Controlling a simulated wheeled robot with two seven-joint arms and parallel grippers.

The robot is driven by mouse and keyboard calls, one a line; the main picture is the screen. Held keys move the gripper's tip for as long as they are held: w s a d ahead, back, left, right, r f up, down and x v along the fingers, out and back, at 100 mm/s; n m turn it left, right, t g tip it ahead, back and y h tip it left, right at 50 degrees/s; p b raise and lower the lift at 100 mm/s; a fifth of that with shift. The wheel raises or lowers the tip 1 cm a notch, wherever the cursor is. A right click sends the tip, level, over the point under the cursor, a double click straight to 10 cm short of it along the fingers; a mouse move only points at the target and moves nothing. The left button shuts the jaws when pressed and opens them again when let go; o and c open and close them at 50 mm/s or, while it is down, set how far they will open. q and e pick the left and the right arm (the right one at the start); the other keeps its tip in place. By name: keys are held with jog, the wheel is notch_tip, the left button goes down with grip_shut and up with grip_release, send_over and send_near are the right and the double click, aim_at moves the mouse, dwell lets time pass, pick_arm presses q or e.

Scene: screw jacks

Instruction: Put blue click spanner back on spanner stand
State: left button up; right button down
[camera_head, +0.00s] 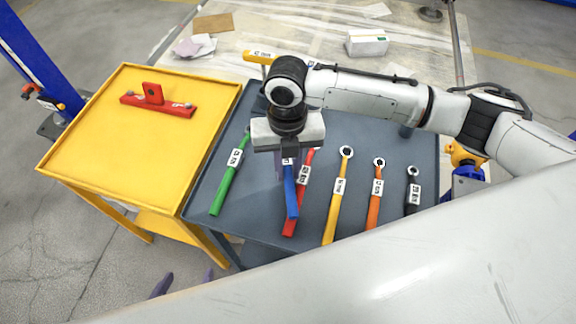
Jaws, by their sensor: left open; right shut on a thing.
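The blue click spanner (291,195) has a white label near its top, and its handle points toward me. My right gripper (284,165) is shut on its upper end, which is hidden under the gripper. The spanner is over the blue-grey table top (250,210), which bears the row of spanners and looks like the spanner stand. I cannot tell whether the blue spanner touches it. The red spanner (303,190) is close beside it on the right, partly covered. My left gripper (185,281) is open and empty at the bottom left, with only its dark fingertips showing.
A green spanner (229,178) lies to the left; yellow (337,200), orange (375,200) and black (412,190) ones lie to the right. A yellow table (100,150) with a red bracket (155,99) adjoins on the left. A yellow-handled tool (259,56) shows behind my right wrist.

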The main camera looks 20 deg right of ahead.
aim_at(287, 168)
jog(key=shift+f, duration=0.55)
jog(key=c, duration=1.6)
grip_release()
jog(key=shift+s+f, duration=0.15)
jog(key=shift+d, duration=0.15)
jog(key=shift+d+f, duration=0.1)
jog(key=r, duration=0.9)
jog(key=w+r, duration=0.1)
jog(key=r, duration=0.3)
jog(key=shift+a+r, duration=0.2)
jog(key=shift+r, duration=0.2)
